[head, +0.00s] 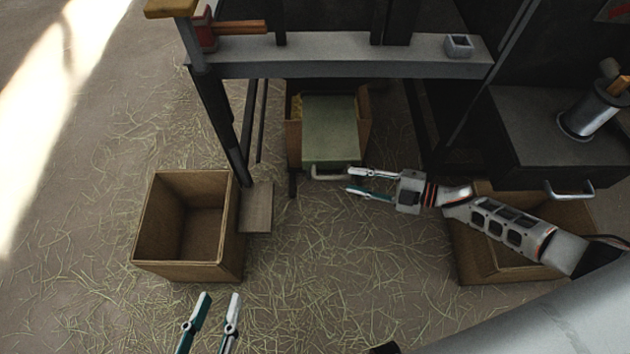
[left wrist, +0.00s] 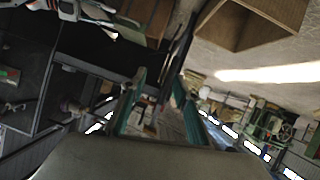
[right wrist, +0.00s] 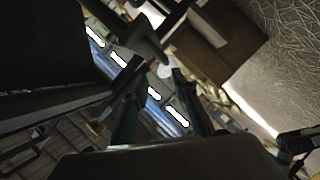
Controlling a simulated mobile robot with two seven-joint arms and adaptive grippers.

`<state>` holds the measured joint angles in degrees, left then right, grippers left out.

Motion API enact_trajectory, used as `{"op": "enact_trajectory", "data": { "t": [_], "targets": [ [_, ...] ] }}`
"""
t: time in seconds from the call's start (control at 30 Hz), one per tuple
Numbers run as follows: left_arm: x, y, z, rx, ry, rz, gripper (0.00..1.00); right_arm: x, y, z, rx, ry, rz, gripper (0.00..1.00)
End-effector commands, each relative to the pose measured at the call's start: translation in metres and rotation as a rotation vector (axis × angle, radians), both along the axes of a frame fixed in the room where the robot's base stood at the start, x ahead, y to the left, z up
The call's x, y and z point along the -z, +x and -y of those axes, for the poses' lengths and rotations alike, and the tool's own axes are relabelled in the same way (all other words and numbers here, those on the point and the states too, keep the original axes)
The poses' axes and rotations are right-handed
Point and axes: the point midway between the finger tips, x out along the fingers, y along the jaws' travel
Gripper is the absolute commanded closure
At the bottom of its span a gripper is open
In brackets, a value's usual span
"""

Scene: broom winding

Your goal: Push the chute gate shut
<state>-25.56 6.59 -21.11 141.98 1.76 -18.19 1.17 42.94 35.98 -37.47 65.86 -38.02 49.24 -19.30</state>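The chute gate appears to be the pale green-grey panel (head: 330,125) under the bench, with a light bar handle (head: 336,173) along its front edge. The panel stands over a box with yellowish contents, mostly hidden beneath it. My right gripper (head: 350,181) is open, its fingertips just right of and slightly below the handle. I cannot tell whether they touch it. In the right wrist view the open fingers (right wrist: 160,100) show with nothing clearly between them. My left gripper (head: 218,297) is open and empty over the straw-strewn floor at the lower left, away from the gate.
An open cardboard box (head: 150,235) stands at left, with a small board (head: 257,207) beside it. Another box (head: 470,262) lies partly under my right arm. The bench (head: 340,58) and its legs frame the gate. A dark cabinet (head: 545,125) is at right. Floor below the gate is clear.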

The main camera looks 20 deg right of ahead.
Motion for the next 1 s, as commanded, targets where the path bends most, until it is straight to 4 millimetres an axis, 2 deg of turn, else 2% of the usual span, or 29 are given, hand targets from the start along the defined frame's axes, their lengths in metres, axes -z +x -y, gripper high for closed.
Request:
{"op": "enact_trajectory", "data": {
  "t": [0.03,0.17,0.27,0.7,1.0],
  "targets": [
    [0.007,-0.003,0.001,-0.004,-0.008,-0.016,0.69,0.016,-0.001,0.008,-0.015,-0.016,-0.009,0.72],
    [0.004,0.0,0.001,-0.008,-0.02,-0.009,0.69,0.017,0.005,0.017,-0.044,-0.033,0.005,0.72],
    [0.002,0.001,0.002,-0.01,-0.027,-0.006,0.69,0.017,0.009,0.017,-0.052,-0.036,0.011,0.72],
    [0.007,-0.005,0.014,-0.037,-0.122,-0.034,0.69,0.03,0.041,-0.032,-0.051,-0.034,0.011,0.72],
    [0.006,-0.006,0.018,-0.045,-0.152,-0.039,0.69,0.031,0.051,-0.044,-0.05,-0.035,0.013,0.72]
  ]
}}
